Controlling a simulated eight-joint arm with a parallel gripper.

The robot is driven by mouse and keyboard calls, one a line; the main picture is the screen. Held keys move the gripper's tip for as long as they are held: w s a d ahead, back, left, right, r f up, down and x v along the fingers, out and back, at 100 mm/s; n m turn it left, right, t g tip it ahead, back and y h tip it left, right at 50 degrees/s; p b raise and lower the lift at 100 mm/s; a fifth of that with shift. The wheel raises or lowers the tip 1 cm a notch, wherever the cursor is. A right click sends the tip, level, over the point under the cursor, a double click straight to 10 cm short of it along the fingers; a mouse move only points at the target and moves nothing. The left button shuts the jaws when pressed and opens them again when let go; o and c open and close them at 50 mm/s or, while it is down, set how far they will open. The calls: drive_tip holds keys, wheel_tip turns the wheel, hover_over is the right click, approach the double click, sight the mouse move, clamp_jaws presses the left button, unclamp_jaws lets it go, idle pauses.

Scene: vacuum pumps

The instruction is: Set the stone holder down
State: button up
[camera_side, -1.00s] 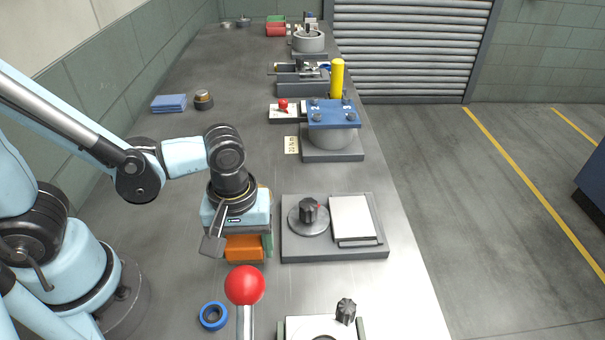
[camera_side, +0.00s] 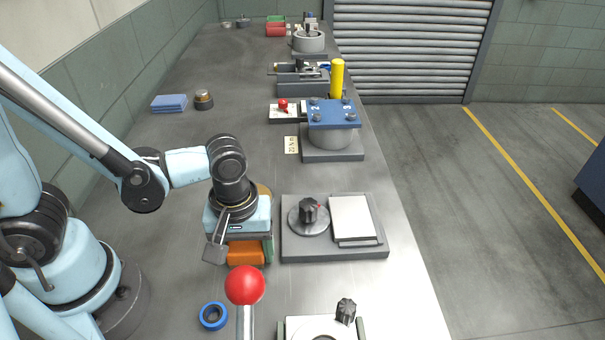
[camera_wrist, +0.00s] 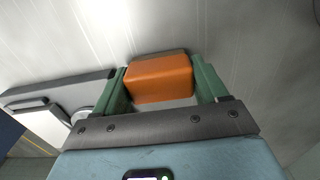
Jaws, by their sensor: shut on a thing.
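The stone holder appears to be the orange block (camera_side: 246,252), low over the grey bench left of the flat plate with the knob. My gripper (camera_side: 240,258) points down with its green fingers on either side of the block. In the wrist view the orange block (camera_wrist: 158,78) sits between both green fingers of my gripper (camera_wrist: 160,88), which are shut on it. The block looks level. Its underside is hidden, so I cannot tell whether it touches the bench (camera_side: 175,215).
The plate (camera_side: 335,252) with a black knob and a pale slab lies close to the right. A red ball-topped lever (camera_side: 245,286) stands in front, with a blue ring (camera_side: 213,316) near it. Bare bench lies to the left, towards my base.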

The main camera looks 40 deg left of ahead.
drive_tip(key=shift+f, duration=0.2)
drive_tip(key=o, duration=1.2)
drive_tip(key=shift+o, duration=0.2)
drive_tip(key=shift+r, duration=0.1)
wheel_tip(320, 180, up, 12)
idle(0.5)
clamp_jaws()
idle(0.5)
idle(0.4)
idle(0.4)
